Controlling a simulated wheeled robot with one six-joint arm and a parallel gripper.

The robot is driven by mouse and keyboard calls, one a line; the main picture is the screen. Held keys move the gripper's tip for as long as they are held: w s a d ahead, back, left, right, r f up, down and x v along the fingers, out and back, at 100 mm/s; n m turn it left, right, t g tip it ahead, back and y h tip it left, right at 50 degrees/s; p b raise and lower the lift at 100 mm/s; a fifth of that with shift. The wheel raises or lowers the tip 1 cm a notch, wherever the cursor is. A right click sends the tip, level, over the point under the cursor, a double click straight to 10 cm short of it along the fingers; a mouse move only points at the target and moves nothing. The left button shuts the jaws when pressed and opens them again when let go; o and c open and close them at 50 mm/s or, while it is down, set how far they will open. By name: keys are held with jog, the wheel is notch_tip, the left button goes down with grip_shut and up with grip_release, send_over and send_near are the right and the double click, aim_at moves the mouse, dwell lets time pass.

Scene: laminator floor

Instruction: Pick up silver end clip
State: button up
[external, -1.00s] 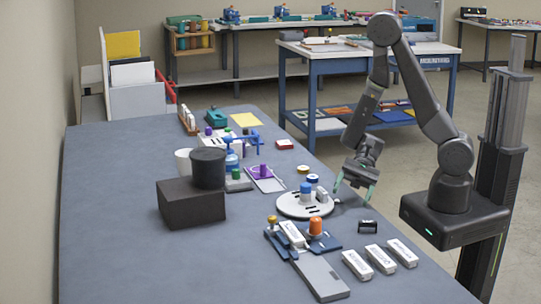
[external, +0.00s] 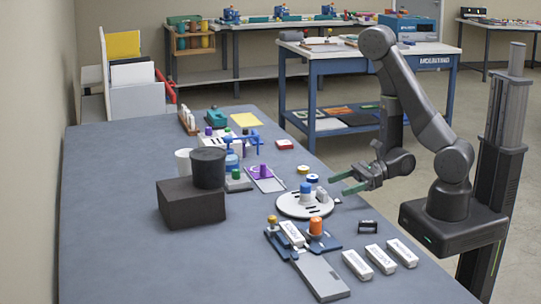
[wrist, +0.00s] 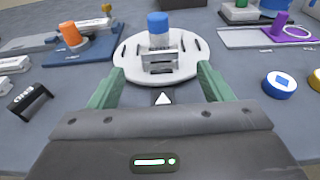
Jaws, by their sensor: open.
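A silver end clip (wrist: 160,61) stands on the near side of a round white plate (wrist: 186,66). It shows in the external view as a small grey piece (external: 321,195) at the plate's right side. A blue-capped post (wrist: 158,30) rises just behind the clip in the wrist view. My gripper (wrist: 161,72) is open and empty, its green fingers spread with the clip ahead between their lines. In the external view my gripper (external: 338,184) is roughly level, above and right of the plate, pointing left. The clip's lower edge is partly hard to make out.
A black clip (external: 368,227) and several white labelled blocks (external: 357,265) lie at the table's front right. A blue fixture with an orange knob (external: 316,226) sits near the plate. A blue-and-white disc (wrist: 280,84) lies right in the wrist view.

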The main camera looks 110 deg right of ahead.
aim_at(325, 191)
jog(key=shift+w+f+p, duration=0.25)
jog(key=shift+w, duration=0.95)
jog(key=shift+w+f+p, duration=0.25)
jog(key=shift+w, duration=0.95)
jog(key=c, duration=1)
jog(key=shift+c, duration=0.2)
jog(key=shift+r, duration=0.15)
